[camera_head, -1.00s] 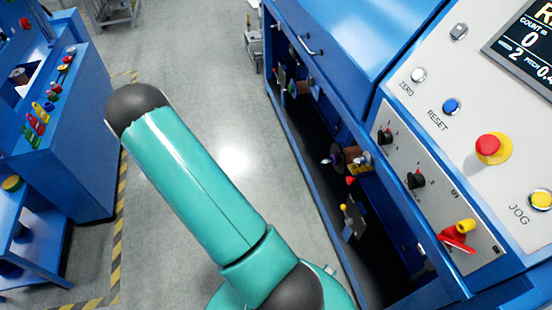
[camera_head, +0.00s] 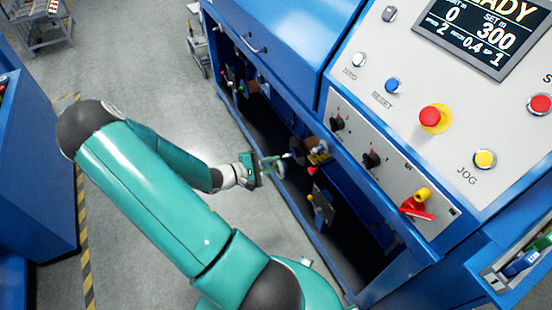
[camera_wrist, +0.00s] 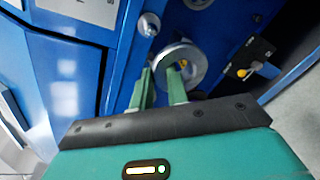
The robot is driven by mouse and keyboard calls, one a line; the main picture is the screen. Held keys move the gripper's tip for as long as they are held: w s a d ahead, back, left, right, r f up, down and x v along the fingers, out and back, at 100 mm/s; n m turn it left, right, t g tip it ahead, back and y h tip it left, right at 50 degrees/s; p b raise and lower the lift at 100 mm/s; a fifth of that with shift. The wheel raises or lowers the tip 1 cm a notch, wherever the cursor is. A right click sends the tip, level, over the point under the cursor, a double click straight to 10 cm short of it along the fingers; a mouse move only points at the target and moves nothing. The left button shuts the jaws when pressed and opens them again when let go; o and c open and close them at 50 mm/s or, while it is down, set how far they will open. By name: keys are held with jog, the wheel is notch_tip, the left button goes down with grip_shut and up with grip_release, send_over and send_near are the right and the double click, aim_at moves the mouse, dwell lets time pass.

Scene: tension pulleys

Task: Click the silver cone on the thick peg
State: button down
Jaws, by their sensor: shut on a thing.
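The silver cone (camera_wrist: 194,62) shows in the wrist view as a grey ring-like piece with an open centre, at the tips of my green fingers. My gripper (camera_wrist: 163,82) is shut on it at its near left rim. In the head view my gripper (camera_head: 270,161) reaches to the open side of the blue machine, and the silver cone (camera_head: 280,170) is a small grey piece at its tips. A round silver end (camera_wrist: 150,24) stands just beyond the cone in the wrist view; I cannot tell whether it is the thick peg. The cone looks apart from it.
The blue machine (camera_head: 285,50) has a dark open bay with several small parts. A plate with a yellow knob (camera_wrist: 241,72) is right of the cone. The control panel (camera_head: 400,110) is at upper right.

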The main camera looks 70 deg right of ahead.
jog(key=shift+s+d+r, duration=0.6)
jog(key=shift+d+r, duration=0.05)
jog(key=shift+r, duration=0.25)
jog(key=r+x, duration=0.1)
jog(key=x, duration=0.5)
jog(key=shift+s+d, duration=0.2)
jog(key=shift+d, duration=0.05)
jog(key=shift+s+d, duration=0.25)
dwell(0.9)
jog(key=shift+x, duration=1.05)
jog(key=shift+s+d+r, duration=0.1)
jog(key=shift+r, duration=0.15)
dwell(1.2)
jog(key=shift+w+a, duration=0.2)
jog(key=shift+a, duration=0.05)
dwell(0.4)
jog(key=shift+s+d, duration=0.2)
dwell(0.6)
